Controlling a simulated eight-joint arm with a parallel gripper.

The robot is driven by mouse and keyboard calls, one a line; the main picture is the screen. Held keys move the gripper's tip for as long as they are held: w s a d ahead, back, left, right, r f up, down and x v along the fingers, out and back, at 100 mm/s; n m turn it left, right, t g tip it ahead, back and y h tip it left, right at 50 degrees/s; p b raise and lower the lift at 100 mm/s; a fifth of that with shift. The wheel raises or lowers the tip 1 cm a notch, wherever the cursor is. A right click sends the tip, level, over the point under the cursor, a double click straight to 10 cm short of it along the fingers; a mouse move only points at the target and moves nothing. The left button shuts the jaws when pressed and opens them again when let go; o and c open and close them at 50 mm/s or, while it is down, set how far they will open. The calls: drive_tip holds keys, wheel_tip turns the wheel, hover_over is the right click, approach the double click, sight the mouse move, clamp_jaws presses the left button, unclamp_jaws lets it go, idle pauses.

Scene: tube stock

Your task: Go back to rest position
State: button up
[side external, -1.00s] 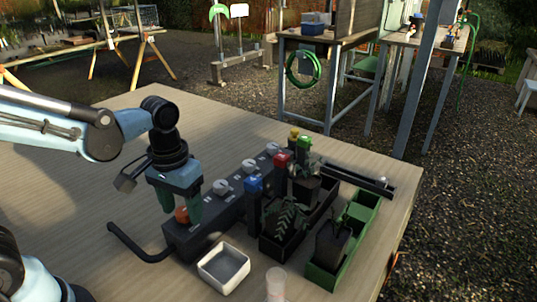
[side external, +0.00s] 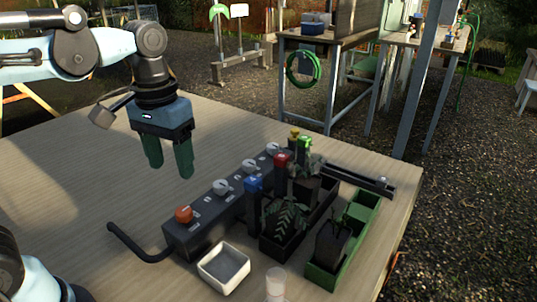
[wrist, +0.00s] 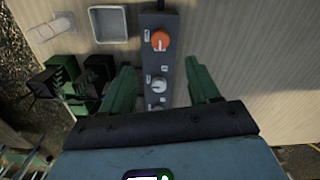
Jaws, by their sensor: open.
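My gripper (side external: 168,157) hangs over the wooden table, above and behind the grey control box in the side view. Its two green fingers are apart and hold nothing. In the wrist view my gripper (wrist: 162,84) shows its fingers spread either side of the box, with nothing between them but the box below. The control box (side external: 205,222) has an orange knob (side external: 184,214) at its near end and several pale knobs along its top. In the wrist view the orange knob (wrist: 160,41) lies beyond the fingertips.
A black planter (side external: 285,248) and a green planter (side external: 325,280) with plants stand right of the box. Valves with blue, red, green and yellow tops stand nearby. A white square dish (side external: 224,268) and a clear cup (side external: 276,284) are in front. The left table (side external: 75,180) is clear.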

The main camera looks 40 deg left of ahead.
drive_tip(key=shift+r, duration=0.45)
drive_tip(key=a+f+t, duration=0.1)
drive_tip(key=f+t, duration=0.1)
drive_tip(key=f+m+t, duration=0.1)
drive_tip(key=f+t, duration=0.1)
drive_tip(key=a+f+m+t, duration=0.1)
drive_tip(key=f+t, duration=0.1)
drive_tip(key=t, duration=0.1)
drive_tip(key=shift+w+a+f, duration=0.3)
drive_tip(key=shift+f, duration=0.1)
idle(0.6)
